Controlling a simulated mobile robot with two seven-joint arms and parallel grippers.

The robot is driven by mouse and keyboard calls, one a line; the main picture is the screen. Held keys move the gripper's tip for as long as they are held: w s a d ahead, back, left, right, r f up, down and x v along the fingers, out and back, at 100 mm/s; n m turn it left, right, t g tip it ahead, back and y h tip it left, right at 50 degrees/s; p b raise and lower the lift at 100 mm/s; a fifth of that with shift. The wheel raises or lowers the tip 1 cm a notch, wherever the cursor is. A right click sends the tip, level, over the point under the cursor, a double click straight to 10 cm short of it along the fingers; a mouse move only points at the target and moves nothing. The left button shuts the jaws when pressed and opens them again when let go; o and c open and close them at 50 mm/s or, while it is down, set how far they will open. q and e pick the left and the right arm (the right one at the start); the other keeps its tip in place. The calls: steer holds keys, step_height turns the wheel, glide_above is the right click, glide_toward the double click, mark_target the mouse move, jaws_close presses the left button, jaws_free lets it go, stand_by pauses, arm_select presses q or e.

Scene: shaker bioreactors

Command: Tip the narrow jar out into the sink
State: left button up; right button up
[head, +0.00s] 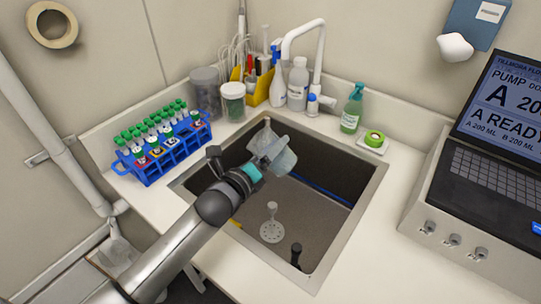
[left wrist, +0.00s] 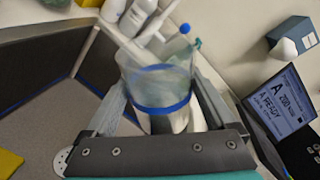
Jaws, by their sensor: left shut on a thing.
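The narrow jar (head: 281,161) is a clear, translucent vessel, held tilted above the sink (head: 352,225). In the left wrist view the jar (left wrist: 158,75) sits between the fingers, with a blue band around it. My left gripper (head: 262,160) is shut on the jar, over the back left part of the basin. The fingers (left wrist: 165,108) lie on either side of the jar in the left wrist view. I cannot tell whether liquid is in the jar. My right gripper is not in view.
A blue rack (head: 160,160) of green-capped tubes stands left of the sink. The faucet (head: 318,55), bottles and a yellow bin (head: 259,92) stand behind it. A green soap bottle (head: 351,110) and a pump unit (head: 465,235) are to the right.

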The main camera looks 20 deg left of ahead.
arm_select(q)
steer(key=n+b, duration=0.2)
steer(key=n+h+b, duration=0.1)
steer(key=n, duration=0.1)
steer(key=shift+a+f+t, duration=0.15)
steer(key=shift+f+t, duration=0.15)
steer(key=shift+n, duration=0.6)
steer(key=shift+n+t, duration=0.3)
steer(key=shift+n, duration=0.4)
steer(key=n, duration=0.4)
steer(key=shift+f+t+b, duration=0.2)
steer(key=shift+t+b, duration=0.15)
steer(key=shift+t, duration=0.05)
steer(key=n, duration=0.3)
steer(key=shift+f+t, duration=0.1)
steer(key=shift+t, duration=0.2)
